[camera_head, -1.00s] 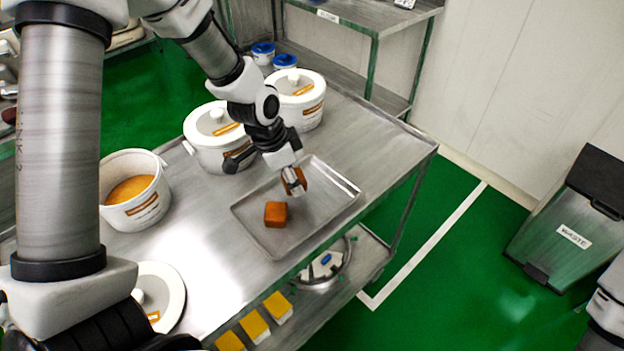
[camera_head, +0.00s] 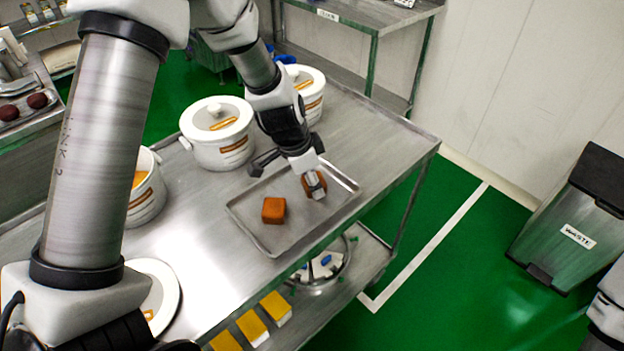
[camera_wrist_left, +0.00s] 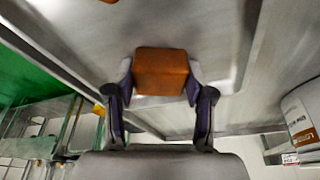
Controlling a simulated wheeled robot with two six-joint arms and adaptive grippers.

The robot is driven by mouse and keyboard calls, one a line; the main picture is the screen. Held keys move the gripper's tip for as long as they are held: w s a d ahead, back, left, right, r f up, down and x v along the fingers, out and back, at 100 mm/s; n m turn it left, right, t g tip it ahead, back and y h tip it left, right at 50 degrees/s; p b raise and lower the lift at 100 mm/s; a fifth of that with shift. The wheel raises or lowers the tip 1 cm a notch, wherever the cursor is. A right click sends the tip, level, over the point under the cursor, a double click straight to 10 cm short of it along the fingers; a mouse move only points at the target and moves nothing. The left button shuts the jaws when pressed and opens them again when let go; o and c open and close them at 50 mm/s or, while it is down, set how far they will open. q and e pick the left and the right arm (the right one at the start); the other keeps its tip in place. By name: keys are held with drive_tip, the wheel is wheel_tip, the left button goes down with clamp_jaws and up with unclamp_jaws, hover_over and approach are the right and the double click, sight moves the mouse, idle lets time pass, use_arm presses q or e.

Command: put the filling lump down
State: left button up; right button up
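My left gripper (camera_head: 314,184) is shut on an orange-brown filling lump (camera_head: 322,180), over the right part of a metal tray (camera_head: 275,247). In the left wrist view the filling lump (camera_wrist_left: 161,72) sits between the two fingertips. I cannot tell whether its underside touches the tray. A second orange-brown lump (camera_head: 273,210) rests on the tray, to the left of the gripper and apart from it. My right gripper is not visible; only part of that arm shows at the right edge.
The tray lies on a steel cart (camera_head: 215,270). Behind are lidded white pots (camera_head: 218,135), (camera_head: 305,88). An open pot (camera_head: 146,195) with orange filling and a white lid (camera_head: 160,290) are at left. A waste bin (camera_head: 570,225) stands on the floor at right.

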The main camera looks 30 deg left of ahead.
sight(305, 182)
use_arm(q)
drive_tip(key=o, duration=0.3)
drive_tip(key=shift+o, duration=0.2)
drive_tip(key=shift+r, duration=0.15)
drive_tip(key=p+v, duration=0.3)
drive_tip(key=v, duration=0.4)
drive_tip(key=shift+w+r, duration=0.15)
drive_tip(key=v, duration=0.4)
drive_tip(key=shift+r, duration=0.35)
drive_tip(key=shift+s, duration=0.2)
